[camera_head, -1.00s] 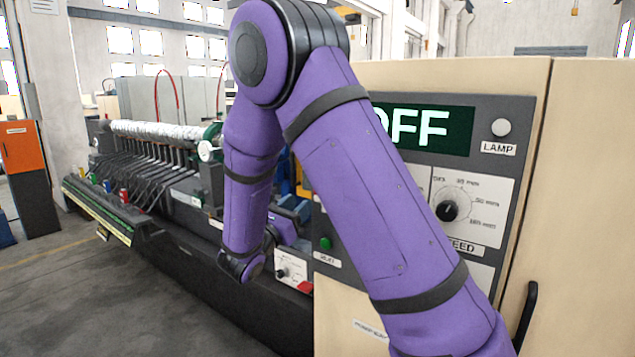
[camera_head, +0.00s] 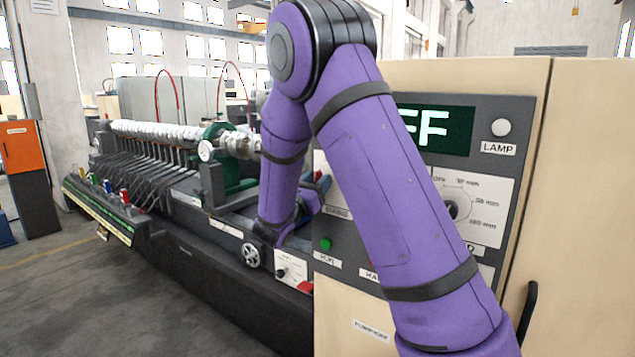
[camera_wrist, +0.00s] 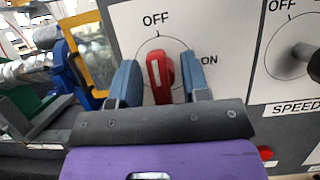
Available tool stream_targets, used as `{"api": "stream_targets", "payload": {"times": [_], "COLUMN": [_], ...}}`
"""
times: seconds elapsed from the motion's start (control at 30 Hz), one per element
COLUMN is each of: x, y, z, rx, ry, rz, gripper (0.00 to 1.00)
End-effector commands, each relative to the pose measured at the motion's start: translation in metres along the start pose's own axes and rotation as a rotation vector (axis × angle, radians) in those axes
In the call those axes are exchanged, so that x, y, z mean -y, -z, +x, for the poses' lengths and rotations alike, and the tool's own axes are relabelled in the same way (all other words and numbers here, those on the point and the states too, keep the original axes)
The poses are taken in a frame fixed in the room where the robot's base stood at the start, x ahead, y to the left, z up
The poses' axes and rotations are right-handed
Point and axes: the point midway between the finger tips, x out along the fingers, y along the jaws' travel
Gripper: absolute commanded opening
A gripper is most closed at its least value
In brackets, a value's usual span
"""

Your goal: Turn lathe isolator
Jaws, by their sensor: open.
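The lathe isolator is a red handle (camera_wrist: 159,75) on a white plate (camera_wrist: 192,22) in the wrist view. OFF is printed above it and ON to its right; the handle stands roughly upright, with its upper end toward OFF. My gripper (camera_wrist: 160,80) is open, with one blue-grey finger on each side of the handle. I see a gap on both sides, though contact at depth is hard to judge. In the head view my purple arm covers much of the control panel (camera_head: 487,110), and the isolator cannot be made out clearly.
A black knob (camera_wrist: 302,56) above a SPEED label is close on the right in the wrist view. A red button (camera_wrist: 265,153) is below right. In the head view, the lathe (camera_head: 150,135) runs along the left and the beige cabinet (camera_head: 590,200) stands at right.

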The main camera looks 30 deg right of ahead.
Motion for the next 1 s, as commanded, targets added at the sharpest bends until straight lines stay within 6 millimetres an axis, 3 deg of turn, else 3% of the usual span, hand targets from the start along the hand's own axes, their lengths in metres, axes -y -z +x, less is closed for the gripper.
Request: {"api": "stream_targets", "payload": {"times": [0.27,0.47,0.77,1.0], "x": [-0.0001,-0.0001,-0.0001,0.0003], "y": [-0.0002,-0.0002,-0.0001,-0.0003], "z": [0.0015,0.0013,0.0012,0.001], "rx": [0.0,0.0,0.0,0.0], "ry": [0.0,0.0,0.01,0.058], "rz": [0.0,0.0,0.027,0.143], "gripper": [0.43,0.04,0.04,0.04]}}
